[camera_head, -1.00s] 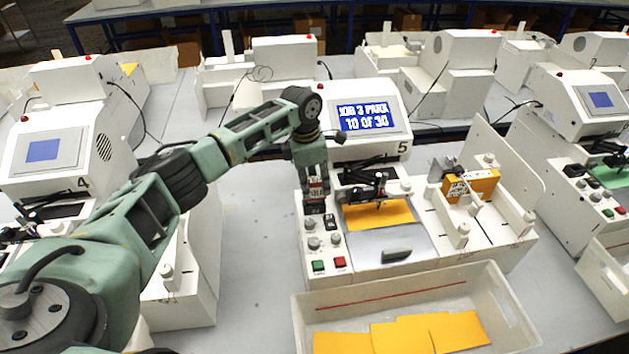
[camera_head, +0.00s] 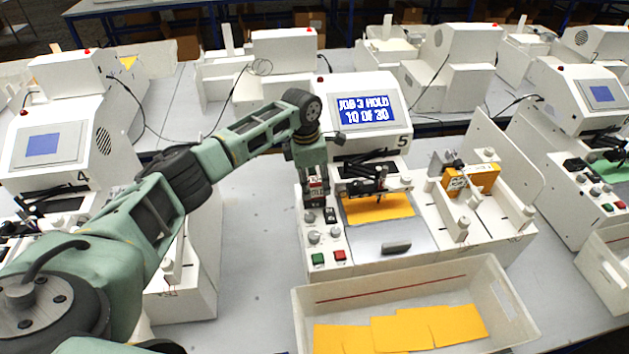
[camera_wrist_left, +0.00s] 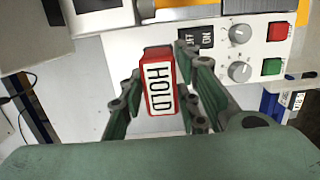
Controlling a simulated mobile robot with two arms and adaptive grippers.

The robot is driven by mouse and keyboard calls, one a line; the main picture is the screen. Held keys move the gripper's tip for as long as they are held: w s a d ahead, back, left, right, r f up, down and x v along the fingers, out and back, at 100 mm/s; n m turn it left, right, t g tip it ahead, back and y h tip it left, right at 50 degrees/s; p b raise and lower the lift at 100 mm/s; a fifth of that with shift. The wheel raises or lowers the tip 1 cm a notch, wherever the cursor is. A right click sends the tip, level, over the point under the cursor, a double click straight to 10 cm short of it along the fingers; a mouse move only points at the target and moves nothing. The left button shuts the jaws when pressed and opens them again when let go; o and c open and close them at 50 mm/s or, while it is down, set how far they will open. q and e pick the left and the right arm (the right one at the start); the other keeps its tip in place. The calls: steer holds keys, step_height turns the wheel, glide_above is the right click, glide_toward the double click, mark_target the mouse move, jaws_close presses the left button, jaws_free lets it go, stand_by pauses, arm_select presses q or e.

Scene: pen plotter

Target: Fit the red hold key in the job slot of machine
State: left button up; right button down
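The red hold key (camera_wrist_left: 160,82), with a white HOLD label, stands between my left gripper's fingers in the left wrist view. In the head view the key (camera_head: 316,189) stands low at the left side of the control panel of machine 5 (camera_head: 357,265), above the knobs. Its lower end and the job slot are hidden. My left gripper (camera_head: 313,182) reaches down over it. My right gripper is not in view.
Black switches (camera_head: 330,215), knobs (camera_head: 313,237) and green and red buttons (camera_head: 329,258) lie just in front of the key. The plotter carriage (camera_head: 380,183) stands to the right over an orange sheet. A white bin (camera_head: 400,285) with orange sheets is at the front.

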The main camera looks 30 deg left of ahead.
arm_select(q)
steer(key=o, duration=0.3)
steer(key=r, duration=0.8)
steer(key=a+r, duration=0.1)
steer(key=r, duration=0.3)
steer(key=shift+s+a, duration=0.1)
steer(key=shift+s, duration=0.3)
steer(key=shift+s+f, duration=0.1)
steer(key=shift+f, duration=0.05)
